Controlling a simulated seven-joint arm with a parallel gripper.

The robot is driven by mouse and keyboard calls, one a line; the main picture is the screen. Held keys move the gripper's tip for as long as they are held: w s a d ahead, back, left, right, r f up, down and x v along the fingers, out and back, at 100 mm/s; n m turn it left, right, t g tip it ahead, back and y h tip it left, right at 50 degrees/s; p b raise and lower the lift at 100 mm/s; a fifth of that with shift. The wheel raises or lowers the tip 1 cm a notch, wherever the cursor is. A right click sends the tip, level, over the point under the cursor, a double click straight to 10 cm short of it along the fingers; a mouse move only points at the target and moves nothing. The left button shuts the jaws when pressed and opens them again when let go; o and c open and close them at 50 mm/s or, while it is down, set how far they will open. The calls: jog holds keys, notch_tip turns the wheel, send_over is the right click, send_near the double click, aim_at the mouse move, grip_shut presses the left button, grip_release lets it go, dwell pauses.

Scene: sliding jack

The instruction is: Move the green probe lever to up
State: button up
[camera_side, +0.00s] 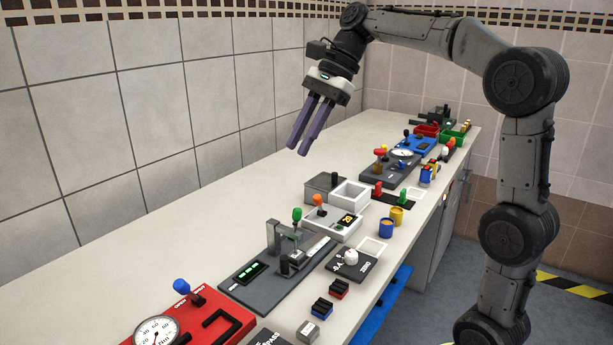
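The green probe lever (297,214) shows as a green knob on a thin stem. It stands beside a grey metal bracket (274,240) on a dark base plate (240,285) with a small lit display. The lever's lower part is partly hidden by the fixture, and I cannot tell its exact setting. My gripper (298,150) has two long purple fingers pointing down and slightly left. They are a little apart, with nothing between them. It hangs in the air above the table, higher than the green knob in the picture and not touching it.
An orange-knobbed unit (345,222) and an open white box (350,194) stand just beyond the lever. A red panel with a gauge (157,333) and blue knob is at the front left. Several devices crowd the far end. The table's left strip is clear.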

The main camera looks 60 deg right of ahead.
jog(key=shift+m, duration=0.4)
jog(key=w+d, duration=0.1)
jog(key=w+d+f, duration=0.1)
jog(key=w+d, duration=0.1)
jog(key=w+d+f, duration=0.1)
jog(key=d, duration=0.1)
jog(key=shift+w+d+f, duration=0.1)
jog(key=shift+w+d, duration=0.05)
jog(key=shift+w, duration=0.15)
grip_shut()
jog(key=w+d+f+m+g, duration=0.1)
jog(key=w+d+f+m, duration=0.15)
jog(key=d+f, duration=0.6)
jog(key=w+d+f+m+g, duration=0.1)
jog(key=w+d+f, duration=0.2)
jog(key=d+f, duration=0.55)
send_near(295, 224)
jog(key=f, duration=0.4)
jog(key=shift+s+d+f, duration=0.15)
jog(key=shift+s+f, duration=0.15)
jog(key=shift+f, duration=0.05)
jog(key=shift+a+r+h, duration=0.15)
jog(key=shift+a+h, duration=0.15)
jog(key=shift+h, duration=0.1)
